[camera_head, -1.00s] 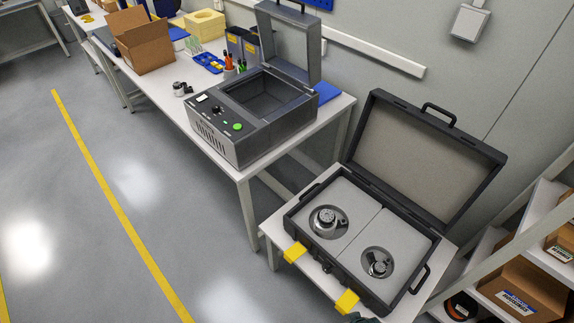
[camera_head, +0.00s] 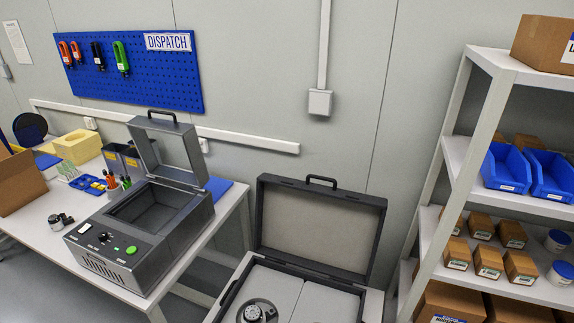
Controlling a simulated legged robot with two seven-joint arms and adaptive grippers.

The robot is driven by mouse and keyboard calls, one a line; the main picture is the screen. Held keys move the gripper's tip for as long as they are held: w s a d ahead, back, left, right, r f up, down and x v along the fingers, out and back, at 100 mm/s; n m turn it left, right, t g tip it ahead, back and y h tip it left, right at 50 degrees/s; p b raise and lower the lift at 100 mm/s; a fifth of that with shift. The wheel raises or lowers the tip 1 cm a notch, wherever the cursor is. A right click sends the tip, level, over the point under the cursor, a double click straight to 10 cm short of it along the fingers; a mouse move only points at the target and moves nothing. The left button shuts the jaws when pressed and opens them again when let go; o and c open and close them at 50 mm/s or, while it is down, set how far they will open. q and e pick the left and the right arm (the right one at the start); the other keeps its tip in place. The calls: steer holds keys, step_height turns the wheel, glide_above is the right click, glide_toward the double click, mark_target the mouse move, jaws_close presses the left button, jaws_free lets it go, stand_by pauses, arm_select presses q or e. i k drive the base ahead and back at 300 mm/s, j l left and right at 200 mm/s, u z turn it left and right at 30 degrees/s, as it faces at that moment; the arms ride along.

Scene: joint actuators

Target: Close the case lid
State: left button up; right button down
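The dark grey case stands open on a small table at the bottom centre of the head view. Its lid (camera_head: 318,229) stands up, leaning back toward the wall, with a handle (camera_head: 322,182) on its top edge. The case base (camera_head: 287,262) has a light grey foam insert (camera_head: 318,302). A round metal actuator part (camera_head: 255,312) sits in the left recess, cut off by the bottom edge. The right recess and the front of the case are out of view. Neither of my grippers shows.
A grey machine (camera_head: 140,243) with its own raised lid (camera_head: 166,152) stands on the white bench at left. A shelf rack (camera_head: 462,150) with blue bins and cardboard boxes stands close at right. Wall lies behind the case.

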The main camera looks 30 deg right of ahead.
mark_target(334, 231)
steer(key=z, duration=1.15)
steer(key=j+u, duration=0.1)
